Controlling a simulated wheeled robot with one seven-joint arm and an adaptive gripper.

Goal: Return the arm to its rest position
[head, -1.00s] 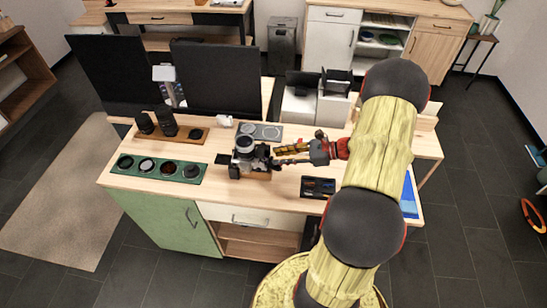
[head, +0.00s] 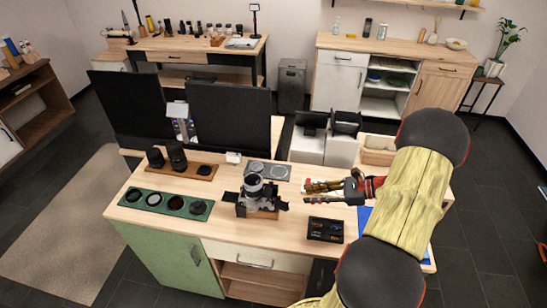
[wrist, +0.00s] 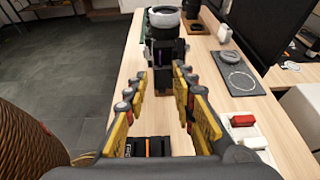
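My gripper (head: 306,193) is over the right half of the desk in the head view, with its fingers pointing left toward the camera. In the wrist view my gripper (wrist: 164,84) has its two fingers spread apart, with nothing between them. The camera (head: 254,196) stands on a small wooden block left of the fingertips, with its lens pointing up and a gap between. It also shows beyond the fingers in the wrist view (wrist: 164,50). My arm comes in from the lower right.
A black tray (head: 325,230) with small items lies in front of my gripper. A green lens tray (head: 166,204) and a wooden lens stand (head: 181,168) are on the left. A grey mat (head: 267,171) lies behind the camera. Two dark monitors (head: 229,118) stand at the back.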

